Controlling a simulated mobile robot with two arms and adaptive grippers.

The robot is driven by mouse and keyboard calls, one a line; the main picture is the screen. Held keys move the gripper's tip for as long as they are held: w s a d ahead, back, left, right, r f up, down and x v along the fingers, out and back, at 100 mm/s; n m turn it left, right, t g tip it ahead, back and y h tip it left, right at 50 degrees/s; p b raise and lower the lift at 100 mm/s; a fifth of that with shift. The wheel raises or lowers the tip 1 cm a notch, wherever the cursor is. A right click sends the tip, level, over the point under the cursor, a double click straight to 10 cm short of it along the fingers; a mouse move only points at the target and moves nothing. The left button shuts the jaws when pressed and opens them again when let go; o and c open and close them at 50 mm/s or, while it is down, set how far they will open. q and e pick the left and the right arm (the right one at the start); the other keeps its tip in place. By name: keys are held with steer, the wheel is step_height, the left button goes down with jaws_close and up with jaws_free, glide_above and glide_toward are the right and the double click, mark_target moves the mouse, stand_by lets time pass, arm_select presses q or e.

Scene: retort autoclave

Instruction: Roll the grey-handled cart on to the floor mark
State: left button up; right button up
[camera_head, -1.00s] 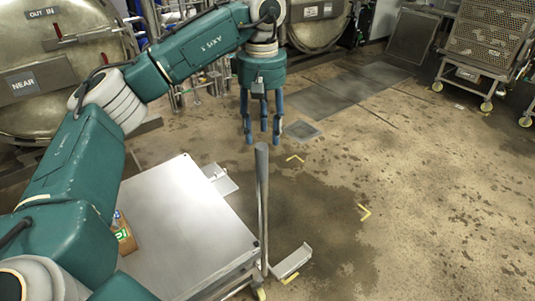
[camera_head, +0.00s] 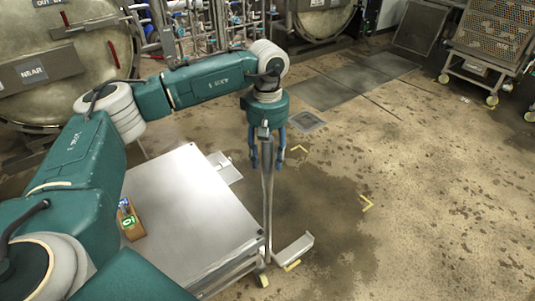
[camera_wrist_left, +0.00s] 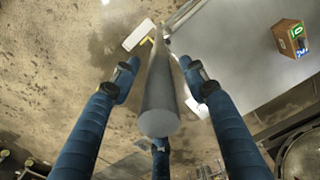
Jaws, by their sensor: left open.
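The grey-handled cart (camera_head: 185,215) is a flat metal top at lower centre, with an upright grey handle (camera_head: 268,215) on its right side. My left gripper (camera_head: 267,163) points down over the handle's upper end, its blue fingers open around it. In the left wrist view the handle (camera_wrist_left: 160,105) stands between the spread fingers; I see no clear grip. The floor mark shows as yellow corner pieces (camera_head: 366,203) on the floor right of the cart, with another near its front right corner (camera_head: 292,265). My right gripper is not in view.
A small brown box (camera_head: 131,222) with a green label sits on the cart top. Round autoclave doors (camera_head: 65,75) and pipework stand behind. A perforated cage trolley (camera_head: 490,40) is at the upper right. The wet-stained floor to the right is open.

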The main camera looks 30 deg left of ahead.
arm_select(q)
jaws_close()
steer(key=a, duration=0.1)
steer(key=w+a, duration=0.1)
steer(key=a, duration=0.1)
steer(key=w+a, duration=0.1)
steer(key=shift+a+b, duration=0.2)
steer(key=shift+b, duration=0.1)
steer(key=shift+c, duration=1.4)
jaws_free()
steer(key=shift+a+f, duration=0.1)
steer(key=shift+o, duration=1.4)
steer(key=shift+s, duration=0.1)
step_height(320, 180, up, 13)
steer(key=d, duration=0.1)
steer(key=shift+s+d+f, duration=0.2)
steer(key=shift+d, duration=0.1)
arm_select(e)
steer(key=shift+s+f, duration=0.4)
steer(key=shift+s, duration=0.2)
